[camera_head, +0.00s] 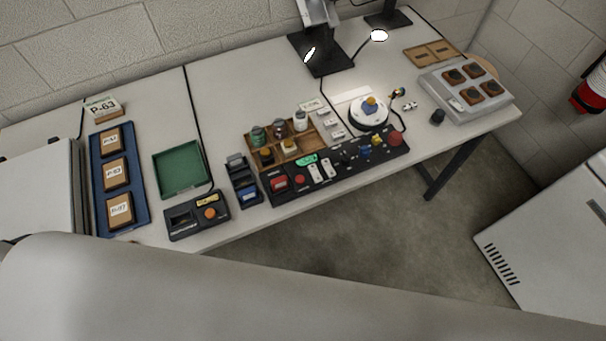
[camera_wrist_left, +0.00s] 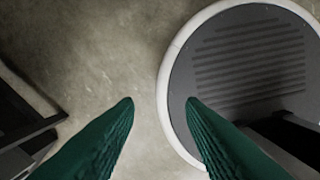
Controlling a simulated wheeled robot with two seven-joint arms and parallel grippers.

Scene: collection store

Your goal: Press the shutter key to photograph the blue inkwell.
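A small blue inkwell with a yellowish part (camera_head: 370,105) stands on a round white turntable (camera_head: 368,121) near the middle right of the table. I cannot read which key is the shutter. My left gripper (camera_wrist_left: 160,103) is open and empty above the floor, away from the table. My right gripper is not in view.
A wooden rack (camera_head: 271,168) with jars stands behind the panel.

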